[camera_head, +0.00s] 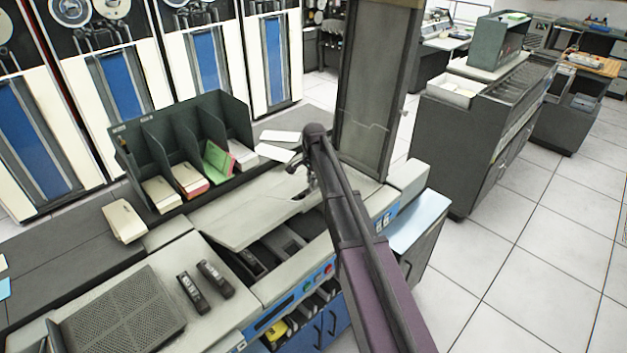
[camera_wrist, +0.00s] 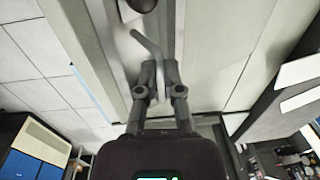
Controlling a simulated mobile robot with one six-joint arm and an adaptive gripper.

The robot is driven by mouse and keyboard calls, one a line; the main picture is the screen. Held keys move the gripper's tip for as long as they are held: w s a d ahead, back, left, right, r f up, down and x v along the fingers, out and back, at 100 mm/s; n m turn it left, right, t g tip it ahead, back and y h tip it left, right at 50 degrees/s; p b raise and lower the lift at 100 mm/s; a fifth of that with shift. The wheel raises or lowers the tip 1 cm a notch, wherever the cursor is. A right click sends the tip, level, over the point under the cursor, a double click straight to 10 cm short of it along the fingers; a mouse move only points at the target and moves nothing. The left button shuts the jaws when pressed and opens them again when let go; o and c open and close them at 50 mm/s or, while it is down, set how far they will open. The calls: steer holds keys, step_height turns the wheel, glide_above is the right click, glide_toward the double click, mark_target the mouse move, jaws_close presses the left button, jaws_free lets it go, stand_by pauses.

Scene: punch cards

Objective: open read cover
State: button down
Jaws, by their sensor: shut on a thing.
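A light grey cover panel (camera_head: 245,212) lies at a slant on top of the grey card machine (camera_head: 165,255) in the head view. Dark recesses show in front of and below its edge. I cannot tell for sure that this panel is the read cover. My gripper (camera_head: 311,186) points down at the panel's right end, partly hidden by my arm. In the wrist view, my gripper (camera_wrist: 158,68) has its two fingers close together on a thin, bent grey handle (camera_wrist: 147,46). Where the handle joins the machine is not clear.
A tall framed panel (camera_head: 375,90) stands upright behind my arm. A dark card rack (camera_head: 185,150) with card stacks stands at the back left. A cream card block (camera_head: 124,221) sits left of it. Another grey machine (camera_head: 470,130) stands right, with open tiled floor (camera_head: 530,240) before it.

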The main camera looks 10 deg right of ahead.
steer(key=c, duration=0.8)
jaws_free()
steer(key=shift+w+a+f, duration=0.2)
steer(key=shift+w+a, duration=0.15)
steer(key=shift+o, duration=0.3)
steer(key=shift+w+f, duration=0.1)
steer(key=shift+d, duration=0.1)
steer(key=shift+s+f, duration=0.1)
steer(key=shift+s, duration=0.15)
